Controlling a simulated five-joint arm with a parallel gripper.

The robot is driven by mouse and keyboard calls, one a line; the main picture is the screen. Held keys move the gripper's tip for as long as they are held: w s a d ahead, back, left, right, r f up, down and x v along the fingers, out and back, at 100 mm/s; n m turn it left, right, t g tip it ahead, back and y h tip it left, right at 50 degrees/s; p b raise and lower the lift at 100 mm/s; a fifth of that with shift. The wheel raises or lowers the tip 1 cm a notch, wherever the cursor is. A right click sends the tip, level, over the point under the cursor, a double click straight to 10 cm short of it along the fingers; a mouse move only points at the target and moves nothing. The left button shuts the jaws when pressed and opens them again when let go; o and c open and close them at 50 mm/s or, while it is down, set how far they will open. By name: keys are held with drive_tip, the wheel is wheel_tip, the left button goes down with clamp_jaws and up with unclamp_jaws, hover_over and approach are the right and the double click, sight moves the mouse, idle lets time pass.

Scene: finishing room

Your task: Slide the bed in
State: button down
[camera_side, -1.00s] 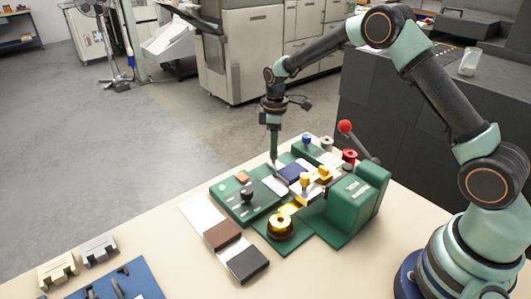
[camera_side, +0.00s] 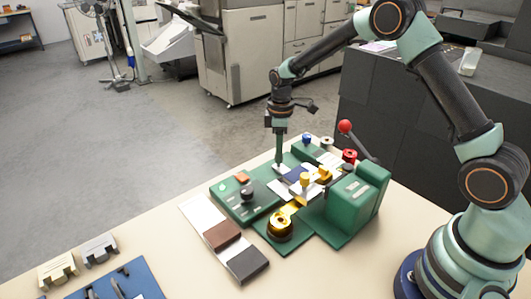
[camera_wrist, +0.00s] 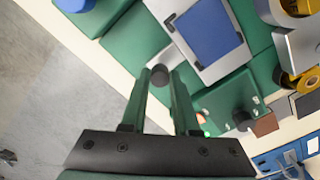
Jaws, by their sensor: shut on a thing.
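The sliding bed (camera_wrist: 214,69) is a light grey plate with a dark blue card (camera_wrist: 209,30) on it. In the side view the blue card (camera_side: 296,176) lies on the bed just left of the green press (camera_side: 352,205). My gripper (camera_side: 279,166) points down at the bed's outer end. In the wrist view my gripper (camera_wrist: 162,74) has its two fingers on either side of a dark round knob (camera_wrist: 160,75), and it is shut on that knob. The red-balled lever (camera_side: 346,127) of the press is raised. The fingers hide part of the knob.
A gold foil roll (camera_side: 280,225) stands at the front of the press. A green control box (camera_side: 246,201) with a black knob lies to the left. White, brown and dark strips (camera_side: 222,236) lie on the table in front. A blue mat (camera_side: 118,284) is at the lower left.

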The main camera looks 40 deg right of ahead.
drive_tip(key=s, duration=0.8)
drive_tip(key=shift+s, duration=0.15)
drive_tip(key=c, duration=0.7)
unclamp_jaws()
drive_tip(key=shift+o, duration=0.2)
drive_tip(key=shift+r, duration=0.1)
drive_tip(key=shift+r, duration=0.4)
wheel_tip(320, 180, up, 11)
drive_tip(key=shift+r, duration=0.1)
